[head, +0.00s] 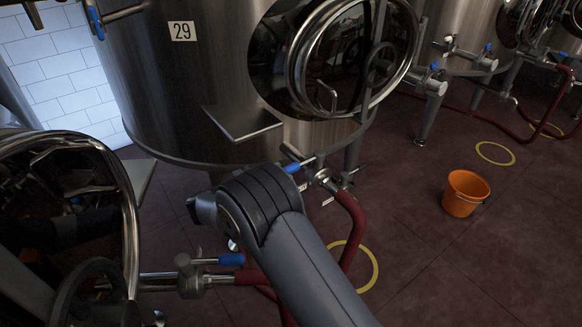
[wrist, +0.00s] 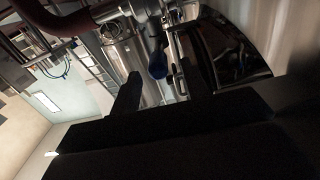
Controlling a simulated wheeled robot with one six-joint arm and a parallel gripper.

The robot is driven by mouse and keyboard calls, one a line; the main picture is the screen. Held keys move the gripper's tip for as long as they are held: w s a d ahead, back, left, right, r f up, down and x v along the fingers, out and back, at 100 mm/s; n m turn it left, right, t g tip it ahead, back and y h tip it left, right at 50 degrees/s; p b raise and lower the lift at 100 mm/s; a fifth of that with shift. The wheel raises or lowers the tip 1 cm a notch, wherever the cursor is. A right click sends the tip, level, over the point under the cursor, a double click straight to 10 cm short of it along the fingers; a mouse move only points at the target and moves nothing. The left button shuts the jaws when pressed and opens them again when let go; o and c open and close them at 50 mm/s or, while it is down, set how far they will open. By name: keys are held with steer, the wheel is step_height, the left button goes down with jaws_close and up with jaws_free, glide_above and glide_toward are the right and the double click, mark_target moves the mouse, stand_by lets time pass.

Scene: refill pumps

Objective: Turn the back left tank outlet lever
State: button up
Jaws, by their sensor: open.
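In the head view a steel tank marked 29 (head: 190,90) stands at the back left. Its outlet lever has a blue grip (head: 299,165) on a valve with a red hose, just beyond my arm's bend. A nearer outlet with a blue lever grip (head: 231,259) sits at the lower left. The wrist view shows a blue grip (wrist: 157,65) ahead of my gripper (wrist: 195,90), apart from it; I cannot tell which outlet it belongs to. My gripper is open and empty, with its jaws dark in the wrist view. In the head view my arm hides the gripper.
An orange bucket (head: 465,193) stands on the floor at right. A red hose (head: 352,225) hangs close beside my arm. A round tank door (head: 120,190) juts out at left. More tanks with blue levers (head: 488,47) stand at the back right. The right floor is mostly clear.

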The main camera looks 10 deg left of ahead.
mark_target(296, 166)
steer(key=shift+v, duration=2.25)
steer(key=x, duration=1)
steer(key=shift+w+d+f+b, duration=0.15)
steer(key=shift+d+b, duration=0.1)
steer(key=shift+b, duration=0.15)
steer(key=shift+w+d, duration=0.1)
steer(key=shift+d, duration=0.1)
